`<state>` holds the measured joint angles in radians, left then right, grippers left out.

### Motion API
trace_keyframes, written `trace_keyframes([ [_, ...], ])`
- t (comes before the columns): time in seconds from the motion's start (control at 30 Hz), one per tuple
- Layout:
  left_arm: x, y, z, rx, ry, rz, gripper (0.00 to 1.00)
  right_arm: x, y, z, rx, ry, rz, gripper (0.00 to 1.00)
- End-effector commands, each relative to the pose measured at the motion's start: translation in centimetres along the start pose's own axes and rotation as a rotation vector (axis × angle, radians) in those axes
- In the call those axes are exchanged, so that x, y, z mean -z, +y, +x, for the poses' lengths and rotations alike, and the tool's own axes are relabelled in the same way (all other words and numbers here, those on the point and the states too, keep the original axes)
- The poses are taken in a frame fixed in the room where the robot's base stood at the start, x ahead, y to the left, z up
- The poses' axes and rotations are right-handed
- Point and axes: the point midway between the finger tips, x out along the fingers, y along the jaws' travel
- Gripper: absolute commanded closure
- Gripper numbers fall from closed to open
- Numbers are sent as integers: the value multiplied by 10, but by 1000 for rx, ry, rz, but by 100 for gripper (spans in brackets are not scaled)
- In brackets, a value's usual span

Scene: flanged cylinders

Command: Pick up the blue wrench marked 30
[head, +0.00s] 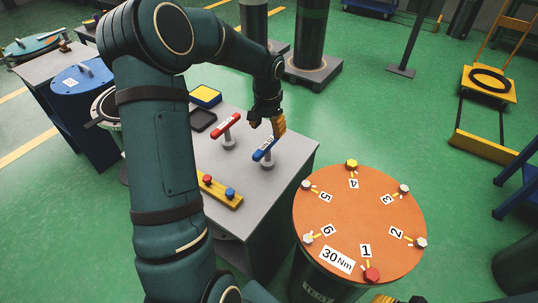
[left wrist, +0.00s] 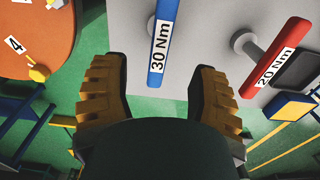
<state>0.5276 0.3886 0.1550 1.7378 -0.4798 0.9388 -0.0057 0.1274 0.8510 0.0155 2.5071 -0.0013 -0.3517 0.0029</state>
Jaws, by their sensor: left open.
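The blue wrench marked 30 Nm (head: 264,149) rests on a round stand on the grey table, near its right edge. In the left wrist view the blue wrench (left wrist: 160,45) runs lengthwise between and ahead of my finger pads, its label readable. My left gripper (head: 267,121) is just above and behind the wrench in the head view. In the left wrist view the gripper (left wrist: 158,95) shows its two yellow pads wide apart with nothing between the tips. A red wrench marked 20 Nm (head: 225,126) is on its own stand to the left. A yellow gripper part shows at the bottom edge (head: 384,299), mostly cut off.
The grey table (head: 215,158) also bears a yellow bar with red and blue knobs (head: 218,190) and a yellow-and-blue box (head: 205,96). An orange round flange (head: 340,215) with numbered bolts stands to the right. Green floor (head: 400,130) lies beyond.

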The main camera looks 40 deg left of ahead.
Motion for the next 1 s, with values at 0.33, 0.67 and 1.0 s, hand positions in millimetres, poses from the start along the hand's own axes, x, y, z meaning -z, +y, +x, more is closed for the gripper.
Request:
trace_keyframes([
  [0.33, 0, 0, 39, -1, 0, 0, 40, 2, 3, 9, 0, 6, -1, 53],
  [0.67, -2, 0, 75, -2, -2, 0, 40, 3, 8, 21, 0, 11, -1, 53],
  [1.0, -1, -1, 90, 0, 1, -1, 40, 4, 9, 24, -1, 14, -2, 53],
])
